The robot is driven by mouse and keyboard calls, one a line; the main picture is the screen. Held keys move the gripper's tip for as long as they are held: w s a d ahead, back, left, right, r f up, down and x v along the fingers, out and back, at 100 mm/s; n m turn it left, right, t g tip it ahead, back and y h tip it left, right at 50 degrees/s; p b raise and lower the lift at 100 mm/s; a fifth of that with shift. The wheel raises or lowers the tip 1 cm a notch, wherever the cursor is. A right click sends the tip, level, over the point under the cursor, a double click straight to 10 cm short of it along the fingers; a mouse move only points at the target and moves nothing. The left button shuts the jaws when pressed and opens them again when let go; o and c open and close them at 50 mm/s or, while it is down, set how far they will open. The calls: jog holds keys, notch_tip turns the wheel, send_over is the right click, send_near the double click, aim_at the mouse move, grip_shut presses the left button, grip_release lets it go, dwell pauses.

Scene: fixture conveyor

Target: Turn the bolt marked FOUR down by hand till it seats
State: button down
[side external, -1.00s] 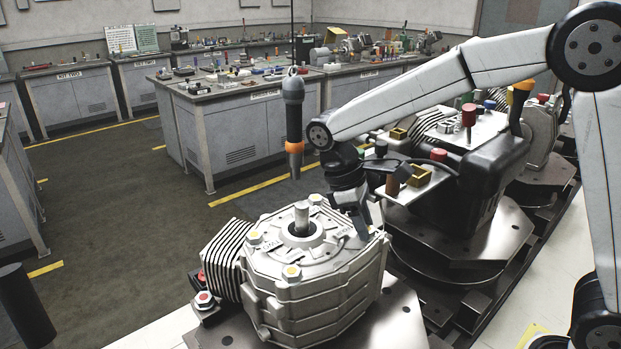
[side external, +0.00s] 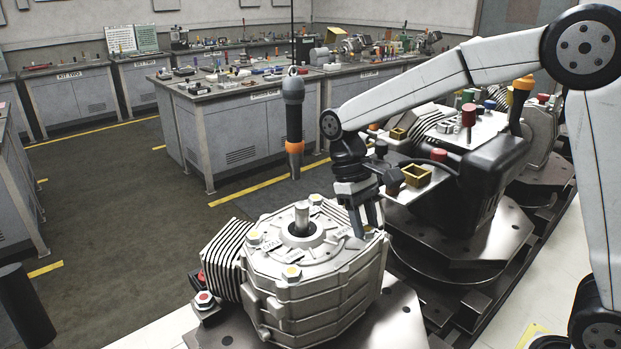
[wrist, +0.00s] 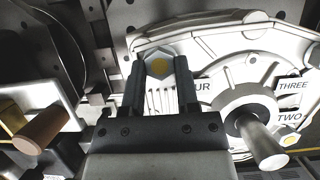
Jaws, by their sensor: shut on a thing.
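A shaft (side external: 301,217) rises from the housing's centre, close to my gripper in the wrist view (wrist: 262,146). Other yellow-centred bolts (side external: 291,272) sit around the rim. A tool (side external: 293,115) hangs behind the housing. A fixture with small trays (side external: 417,175) stands close on the right.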

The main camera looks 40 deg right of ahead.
jog(key=shift+c, duration=1.7)
grip_release()
jog(key=shift+r, duration=0.1)
jog(key=v, duration=0.7)
jog(key=shift+r, duration=0.35)
jog(key=s+d+f+n+t+h, duration=0.1)
jog(key=s+d+f+t+h, duration=0.15)
jog(key=s+d+f, duration=0.4)
jog(key=s+a+f+t+y, duration=0.1)
jog(key=s+f+t, duration=0.1)
jog(key=f, duration=0.3)
jog(key=s+a+f+m+t+y, duration=0.1)
jog(key=s+f+t, duration=0.1)
jog(key=f, duration=0.3)
jog(key=shift+s+a+f+t, duration=0.2)
jog(key=shift+s+t, duration=0.15)
